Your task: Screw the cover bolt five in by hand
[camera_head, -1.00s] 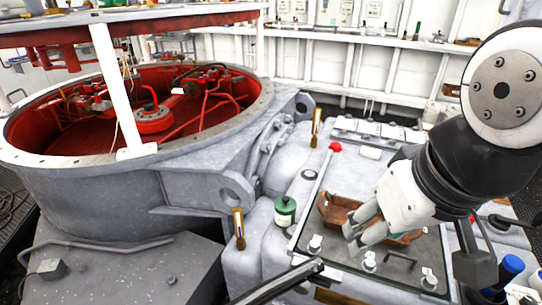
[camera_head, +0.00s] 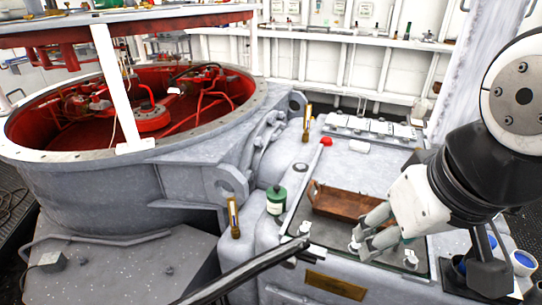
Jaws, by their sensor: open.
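Several pale bolts stand on the dark-edged cover plate (camera_head: 320,226). Along its front edge are a left bolt (camera_head: 304,229), a middle bolt (camera_head: 354,244) and a right bolt (camera_head: 411,260). I cannot tell which one is bolt five. My gripper (camera_head: 364,231) reaches in from the right with its two fingers apart and nothing seen between them. Its fingertips are close beside the middle bolt and partly overlap it in the picture; I cannot tell whether they touch it. The bolts' threads and depth are too small to see.
A wooden tray (camera_head: 340,203) lies on the cover just behind my fingers. A red-ended bar (camera_head: 308,178) runs along the cover's left edge. A green canister (camera_head: 276,200) stands left of it. A large open red-lined drum (camera_head: 110,170) fills the left. Blue-topped cups (camera_head: 523,262) stand at right.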

